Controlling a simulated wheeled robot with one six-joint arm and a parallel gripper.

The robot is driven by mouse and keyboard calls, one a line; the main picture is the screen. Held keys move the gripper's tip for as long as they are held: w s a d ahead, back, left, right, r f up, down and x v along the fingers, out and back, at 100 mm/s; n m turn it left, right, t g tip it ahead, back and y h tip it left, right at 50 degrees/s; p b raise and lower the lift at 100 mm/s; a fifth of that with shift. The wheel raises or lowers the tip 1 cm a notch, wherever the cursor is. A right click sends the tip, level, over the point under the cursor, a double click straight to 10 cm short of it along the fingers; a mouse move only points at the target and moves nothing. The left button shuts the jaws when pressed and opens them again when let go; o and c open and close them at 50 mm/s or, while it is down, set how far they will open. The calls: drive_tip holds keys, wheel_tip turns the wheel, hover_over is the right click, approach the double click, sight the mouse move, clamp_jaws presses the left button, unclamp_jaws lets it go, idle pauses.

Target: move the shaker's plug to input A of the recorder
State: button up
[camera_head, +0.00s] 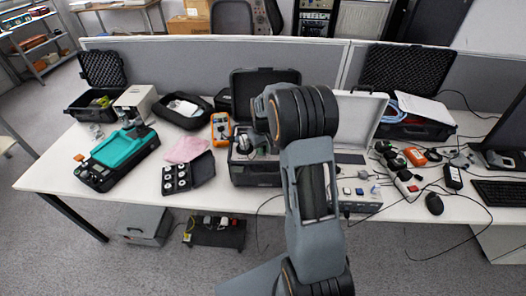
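My arm rises through the middle of the view and bends over the table. Its gripper is hidden behind the arm or out of sight, so I cannot see its fingers. A low light-grey box (361,196) with small knobs or sockets on top stands at the table's front edge, right of my arm; it may be the recorder. An open black case (257,175) stands left of my arm. A dark rounded device (243,145) sits in it, possibly the shaker, partly covered by my arm. I cannot make out the shaker's plug or the marking of input A.
The white table (215,205) holds a teal-and-black instrument (120,148), a black box of round pieces (188,174), an orange meter (221,129), and a black mouse (434,203). Cables and small devices clutter the right side. A grey partition stands behind.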

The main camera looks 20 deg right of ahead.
clamp_jaws()
drive_tip(key=n, duration=0.3)
drive_tip(key=shift+n, duration=0.3)
drive_tip(key=n, duration=0.4)
drive_tip(key=n, duration=0.4)
idle(0.4)
